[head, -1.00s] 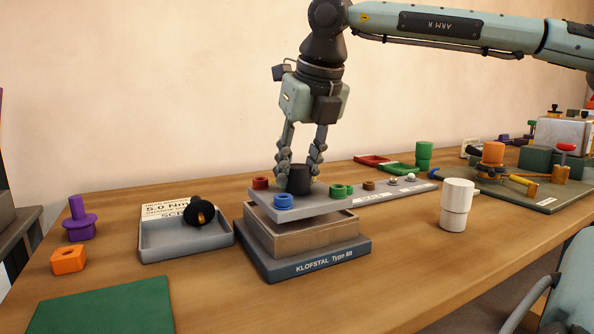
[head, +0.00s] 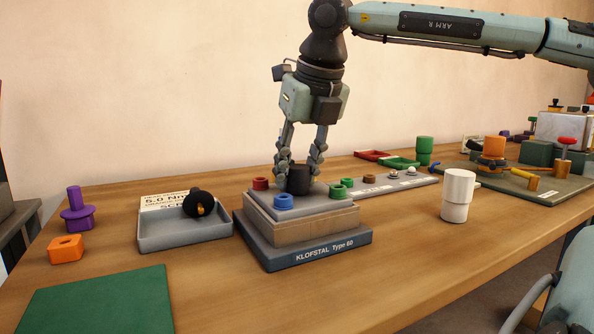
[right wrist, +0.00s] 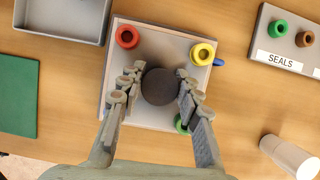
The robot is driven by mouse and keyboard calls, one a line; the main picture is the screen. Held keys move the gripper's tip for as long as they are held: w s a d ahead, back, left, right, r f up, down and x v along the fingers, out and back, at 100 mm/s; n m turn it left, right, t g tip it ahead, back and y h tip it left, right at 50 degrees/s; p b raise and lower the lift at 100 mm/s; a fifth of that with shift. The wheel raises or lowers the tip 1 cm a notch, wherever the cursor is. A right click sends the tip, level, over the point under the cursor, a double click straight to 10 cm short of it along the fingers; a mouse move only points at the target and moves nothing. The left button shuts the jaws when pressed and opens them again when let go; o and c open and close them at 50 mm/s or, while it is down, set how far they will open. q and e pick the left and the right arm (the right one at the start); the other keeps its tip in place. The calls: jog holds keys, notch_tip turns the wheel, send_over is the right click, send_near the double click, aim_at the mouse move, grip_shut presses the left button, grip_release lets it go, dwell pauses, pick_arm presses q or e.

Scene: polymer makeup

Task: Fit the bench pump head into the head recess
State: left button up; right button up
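The pump head appears to be the square grey plate (head: 318,205) with a dark round knob (head: 299,180) and red, blue, yellow and green rings at its corners. It lies level on the wood-toned box of the base marked KLOFSTAL Type 60 (head: 322,254). The recess is hidden under the plate, and I cannot tell how deep the plate sits. My right gripper (head: 299,172) points down, its fingers closed on both sides of the knob. The right wrist view shows the knob (right wrist: 160,87) between the fingers (right wrist: 157,88). My left gripper is out of view.
A grey tray (head: 185,243) with a black knob stands left of the base. Purple (head: 77,212) and orange (head: 66,249) parts and a green mat (head: 100,302) lie farther left. A white cup (head: 457,195) stands right; a seals strip (head: 400,186) lies behind.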

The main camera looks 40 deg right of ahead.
jog(key=o, duration=0.4)
jog(key=v, duration=1.2)
dwell(0.3)
